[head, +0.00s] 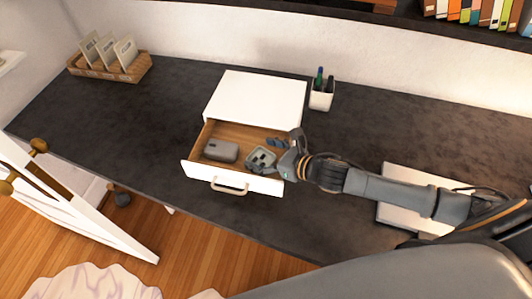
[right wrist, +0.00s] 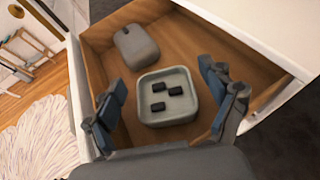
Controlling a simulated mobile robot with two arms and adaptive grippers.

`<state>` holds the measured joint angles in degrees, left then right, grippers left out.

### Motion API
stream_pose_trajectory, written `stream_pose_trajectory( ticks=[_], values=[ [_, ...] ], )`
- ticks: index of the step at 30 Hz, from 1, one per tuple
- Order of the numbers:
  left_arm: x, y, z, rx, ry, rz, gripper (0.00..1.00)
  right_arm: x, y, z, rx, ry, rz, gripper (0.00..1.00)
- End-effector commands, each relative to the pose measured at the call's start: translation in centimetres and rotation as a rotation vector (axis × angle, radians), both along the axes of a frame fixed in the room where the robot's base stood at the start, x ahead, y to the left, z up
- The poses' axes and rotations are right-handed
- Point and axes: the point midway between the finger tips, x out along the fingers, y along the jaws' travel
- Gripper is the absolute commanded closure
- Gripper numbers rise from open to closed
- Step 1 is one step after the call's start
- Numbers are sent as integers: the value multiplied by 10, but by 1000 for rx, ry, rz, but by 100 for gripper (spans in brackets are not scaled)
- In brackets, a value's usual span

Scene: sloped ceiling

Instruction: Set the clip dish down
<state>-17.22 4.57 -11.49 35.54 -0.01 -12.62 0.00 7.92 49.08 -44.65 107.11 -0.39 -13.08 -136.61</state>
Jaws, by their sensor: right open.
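The clip dish (head: 262,151) is a small grey-green square dish with rounded corners, holding a few black clips. It sits upright in the right part of an open wooden drawer (head: 231,133), and appears to rest on its floor. In the right wrist view the dish (right wrist: 166,119) lies between the fingers, with the clips inside. My right gripper (head: 270,157) is open, with one finger on each side of the dish. Gaps show beside the dish in the wrist view, so the fingers look apart from it. My left gripper is not in view.
A grey lidded case (head: 221,150) lies left of the dish in the drawer. The drawer belongs to a white box (head: 256,97) on the dark desk (head: 150,115). A pen cup (head: 321,97) stands behind right. A basket with cards (head: 110,70) is at back left.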

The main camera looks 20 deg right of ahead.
Motion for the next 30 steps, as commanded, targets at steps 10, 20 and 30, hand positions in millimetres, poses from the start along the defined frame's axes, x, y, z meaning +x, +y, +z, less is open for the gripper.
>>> stream_pose_trajectory(
  ticks=[10,20,30],
  values=[
    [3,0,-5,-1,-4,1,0,-34,-23,19,-9,8,0,12],
    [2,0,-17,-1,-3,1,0,-77,-50,44,-4,7,-1,12],
    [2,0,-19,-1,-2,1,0,-92,-61,54,-3,3,-1,12]
  ],
)
